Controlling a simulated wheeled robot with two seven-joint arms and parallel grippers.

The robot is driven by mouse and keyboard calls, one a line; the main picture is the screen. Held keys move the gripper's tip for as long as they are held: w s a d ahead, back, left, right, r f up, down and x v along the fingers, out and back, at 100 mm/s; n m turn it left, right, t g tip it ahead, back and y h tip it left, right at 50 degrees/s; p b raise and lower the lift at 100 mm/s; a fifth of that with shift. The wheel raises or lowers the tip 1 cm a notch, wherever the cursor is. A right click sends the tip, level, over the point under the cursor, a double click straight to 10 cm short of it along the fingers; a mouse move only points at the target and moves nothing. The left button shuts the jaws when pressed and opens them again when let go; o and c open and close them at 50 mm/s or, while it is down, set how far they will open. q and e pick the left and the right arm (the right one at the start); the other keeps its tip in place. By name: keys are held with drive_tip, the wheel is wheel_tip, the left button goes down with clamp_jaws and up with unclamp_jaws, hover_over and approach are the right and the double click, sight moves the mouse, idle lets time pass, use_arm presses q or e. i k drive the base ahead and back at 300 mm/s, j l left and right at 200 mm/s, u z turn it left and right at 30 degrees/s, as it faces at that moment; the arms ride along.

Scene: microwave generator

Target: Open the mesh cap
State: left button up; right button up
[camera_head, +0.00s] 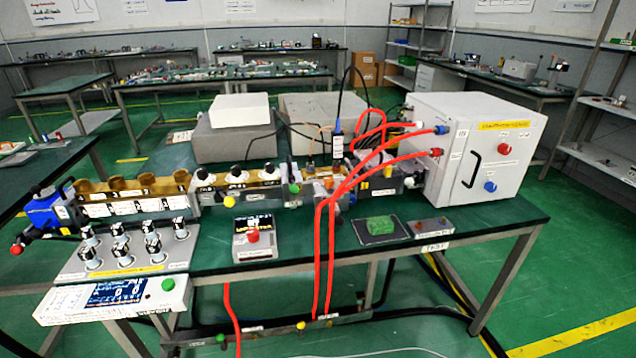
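No part is plainly recognisable as a mesh cap; at this size I cannot tell which one it is. A long bench assembly runs across the green-topped table (290,246). It has a brass section (138,187) on the left, a grey section with knobs (238,188) in the middle, and a small cluster of fittings (331,180) where red hoses (333,232) meet. A white box (478,150) with a black handle stands at its right end, its front panel shut. Neither of my grippers shows in the head view.
A blue unit (48,212) sits at the left end. Red hoses hang over the front edge. Grey boxes (235,142) stand behind.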

sight(40, 193)
drive_tip(key=u, duration=1.75)
